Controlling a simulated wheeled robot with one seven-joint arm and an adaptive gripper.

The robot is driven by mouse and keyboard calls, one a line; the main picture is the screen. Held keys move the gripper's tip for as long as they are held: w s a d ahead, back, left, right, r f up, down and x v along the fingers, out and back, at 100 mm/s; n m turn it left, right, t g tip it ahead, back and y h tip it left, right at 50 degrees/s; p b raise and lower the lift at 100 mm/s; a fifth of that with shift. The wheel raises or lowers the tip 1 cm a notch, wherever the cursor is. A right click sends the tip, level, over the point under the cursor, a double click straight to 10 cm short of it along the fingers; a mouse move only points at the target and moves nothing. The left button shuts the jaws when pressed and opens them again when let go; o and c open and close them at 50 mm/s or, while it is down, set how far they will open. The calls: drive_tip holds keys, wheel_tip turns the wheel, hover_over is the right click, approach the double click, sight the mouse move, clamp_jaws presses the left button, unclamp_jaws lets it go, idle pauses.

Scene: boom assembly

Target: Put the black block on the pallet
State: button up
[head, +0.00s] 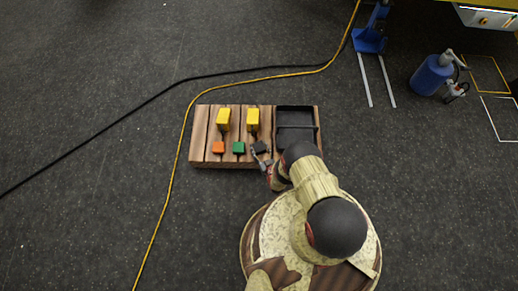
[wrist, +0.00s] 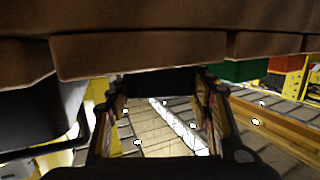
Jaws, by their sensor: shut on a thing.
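The black block (head: 260,147) is at the front of the wooden pallet (head: 200,132), right of the green block (head: 238,147). My gripper (head: 264,159) reaches it from the front edge and is shut on it. In the wrist view the gripper's fingers (wrist: 160,105) stand on either side, with the dark block (wrist: 155,82) between them, close against the brown pallet planks (wrist: 140,52). I cannot tell whether the block rests on the planks or is slightly above them.
An orange block (head: 218,148) and two yellow blocks (head: 223,118) (head: 252,117) are on the pallet, with a black tray (head: 295,118) at its right. Cables (head: 172,185) cross the floor at the left. A blue pallet jack (head: 369,40) and blue cylinder (head: 431,76) stand back right.

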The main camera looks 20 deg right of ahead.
drive_tip(key=shift+w+r, duration=0.15)
drive_tip(key=o, duration=1.2)
drive_tip(key=shift+o, duration=0.6)
